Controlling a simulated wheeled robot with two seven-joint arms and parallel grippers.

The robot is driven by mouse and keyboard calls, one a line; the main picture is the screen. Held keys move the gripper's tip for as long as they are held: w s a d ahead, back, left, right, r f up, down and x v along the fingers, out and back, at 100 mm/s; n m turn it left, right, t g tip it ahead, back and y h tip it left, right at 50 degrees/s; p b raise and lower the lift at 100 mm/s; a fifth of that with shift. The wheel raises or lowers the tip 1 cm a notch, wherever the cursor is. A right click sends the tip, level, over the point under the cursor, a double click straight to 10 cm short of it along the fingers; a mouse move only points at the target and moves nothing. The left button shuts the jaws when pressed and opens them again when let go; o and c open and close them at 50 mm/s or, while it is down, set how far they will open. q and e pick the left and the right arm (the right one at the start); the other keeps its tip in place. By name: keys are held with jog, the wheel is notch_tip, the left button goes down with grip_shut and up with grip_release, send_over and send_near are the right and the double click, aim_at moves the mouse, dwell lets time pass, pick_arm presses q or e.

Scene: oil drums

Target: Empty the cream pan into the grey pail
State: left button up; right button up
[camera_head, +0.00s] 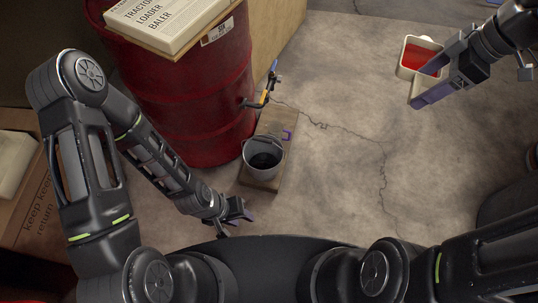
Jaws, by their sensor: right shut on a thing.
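The cream pan (404,69) is at the upper right in the head view, with red contents (418,57) inside. My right gripper (427,88) is shut on the cream pan at its near side. The gripper hides part of the pan. The grey pail (250,169) stands upright on a wooden board near the middle, with a dark inside. The pan is far to the right of the pail and apart from it. My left gripper (238,219) is low, just in front of the pail, with its fingers apart and nothing visible between them.
A red oil drum (185,105) stands behind and left of the pail, with a sign-like box (165,22) on top. A tap-like fitting (266,88) sticks out by the drum. The wooden board (279,125) lies under the pail. A cardboard box (38,215) is at left. Cracked floor (335,165) is clear between pail and pan.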

jog(key=w+a+f+m+t+h, duration=0.1)
jog(key=w+a+f+m+h, duration=0.1)
jog(key=w+a+f+m, duration=0.2)
jog(key=w+a+f+m+t+h, duration=0.1)
jog(key=w+a+f+m, duration=0.3)
jog(key=w+a+m, duration=0.5)
jog(key=shift+w+a+f+t+h, duration=0.25)
jog(key=shift+w+h, duration=0.35)
jog(key=shift+w, duration=0.45)
jog(key=shift+d+r, duration=0.1)
